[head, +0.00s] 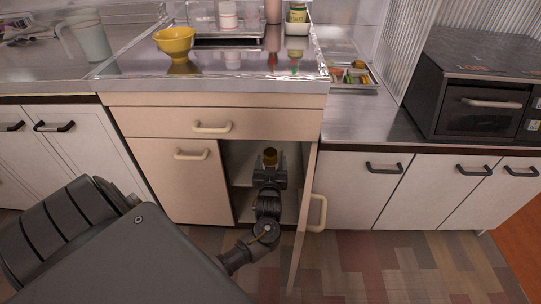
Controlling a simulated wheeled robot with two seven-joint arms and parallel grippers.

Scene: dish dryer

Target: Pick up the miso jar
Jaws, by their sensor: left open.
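A small jar with an amber-brown body (270,156), which looks like the miso jar, stands inside the open lower cabinet on its shelf. Its lower part is hidden behind my gripper. My left gripper (270,170) reaches into the cabinet and is open, with its fingers just in front of or beside the jar. I cannot tell whether they touch it. My right gripper is not in view.
The cabinet door (307,200) stands open to the right of my arm. A closed door (178,185) and a drawer (215,122) border the opening. A yellow bowl (175,40) sits on the counter above. A black oven (480,90) stands at right.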

